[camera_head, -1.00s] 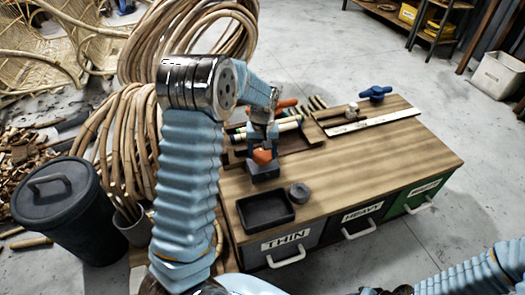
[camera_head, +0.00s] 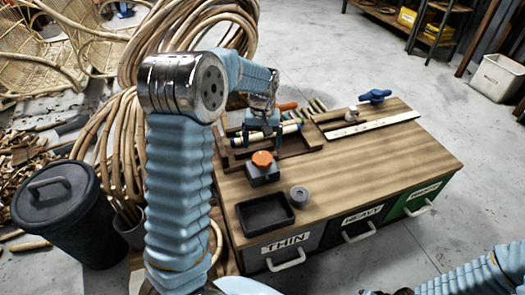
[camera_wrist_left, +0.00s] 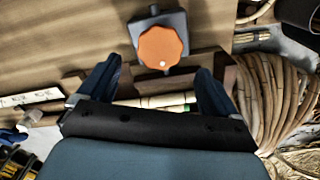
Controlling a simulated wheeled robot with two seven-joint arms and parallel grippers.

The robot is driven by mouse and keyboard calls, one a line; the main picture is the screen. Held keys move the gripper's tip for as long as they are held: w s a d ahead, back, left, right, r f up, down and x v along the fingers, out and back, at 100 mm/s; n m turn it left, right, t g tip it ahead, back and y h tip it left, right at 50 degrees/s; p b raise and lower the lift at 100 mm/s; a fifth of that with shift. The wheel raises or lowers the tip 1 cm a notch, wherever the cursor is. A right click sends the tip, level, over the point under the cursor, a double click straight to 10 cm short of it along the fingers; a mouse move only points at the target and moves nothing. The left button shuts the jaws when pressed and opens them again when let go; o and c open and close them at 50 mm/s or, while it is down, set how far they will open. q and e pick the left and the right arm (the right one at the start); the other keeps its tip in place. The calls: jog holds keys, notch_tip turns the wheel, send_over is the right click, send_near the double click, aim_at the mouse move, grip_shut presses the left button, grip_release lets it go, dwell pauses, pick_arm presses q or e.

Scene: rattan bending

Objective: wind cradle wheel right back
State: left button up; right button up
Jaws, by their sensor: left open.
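The orange lobed wheel (camera_head: 262,158) sits on a small dark grey block (camera_head: 263,175) on the bench. In the left wrist view the wheel (camera_wrist_left: 161,47) shows whole, with a small pale dot near its edge. My left gripper (camera_head: 262,132) is open and empty, beyond the wheel in the head view and above the tray. Its two dark fingers (camera_wrist_left: 158,72) stand apart in the left wrist view, and neither touches the wheel. Only part of my right arm shows, at the bottom right of the head view; its jaws are not visible.
A wooden tray (camera_head: 238,160) with pale rods lies behind the wheel. A black dish (camera_head: 265,214) and a grey cylinder (camera_head: 299,195) stand in front. The bench's right half (camera_head: 400,155) is clear.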

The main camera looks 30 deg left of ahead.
aim_at(262, 158)
pick_arm(q)
notch_tip(262, 158, up, 8)
jog(key=shift+f, duration=0.2)
dwell(0.4)
